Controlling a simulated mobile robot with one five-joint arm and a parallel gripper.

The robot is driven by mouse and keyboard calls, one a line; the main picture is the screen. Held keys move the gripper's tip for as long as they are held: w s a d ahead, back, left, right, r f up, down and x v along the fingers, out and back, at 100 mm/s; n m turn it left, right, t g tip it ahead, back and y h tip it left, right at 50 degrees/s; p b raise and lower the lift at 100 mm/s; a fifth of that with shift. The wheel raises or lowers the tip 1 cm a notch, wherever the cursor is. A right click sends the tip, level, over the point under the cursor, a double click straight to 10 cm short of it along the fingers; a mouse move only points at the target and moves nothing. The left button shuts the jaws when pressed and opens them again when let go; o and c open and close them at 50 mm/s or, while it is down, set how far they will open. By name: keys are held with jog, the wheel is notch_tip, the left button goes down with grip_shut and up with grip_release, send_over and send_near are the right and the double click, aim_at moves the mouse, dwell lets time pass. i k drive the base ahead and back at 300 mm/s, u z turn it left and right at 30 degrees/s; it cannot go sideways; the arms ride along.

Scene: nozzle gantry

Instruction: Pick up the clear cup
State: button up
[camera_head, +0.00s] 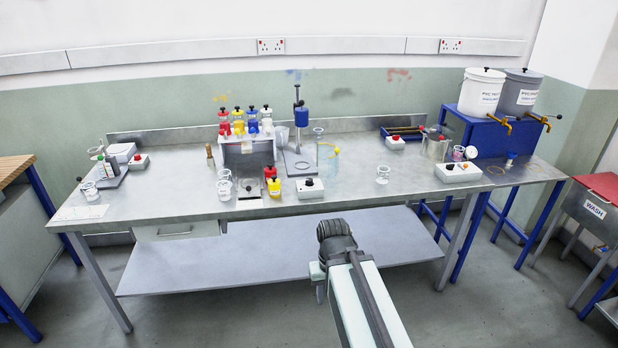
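A small clear cup (382,174) stands upright on the bare right-middle part of the steel bench (345,189). Other clear cups stand left of the middle (224,188) and near the bench's left end (89,191). I cannot tell which one the task means. A taller clear container (327,160) stands behind, near the middle. My arm reaches up from the bottom of the picture. Its dark end, with my gripper (335,235), is in front of the bench's front edge, apart from every cup. The fingers are not clearly visible.
A rack (247,153) of coloured bottles and a stand with a blue head (301,117) are at the back. Red and yellow bottles and a white switch box (310,188) are near the front edge. A metal pot (435,147) stands right. Bench surface around the right-middle cup is mostly clear.

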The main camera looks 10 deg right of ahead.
aim_at(384, 173)
jog(key=u, duration=0.2)
jog(key=i, duration=1)
jog(key=z, duration=0.05)
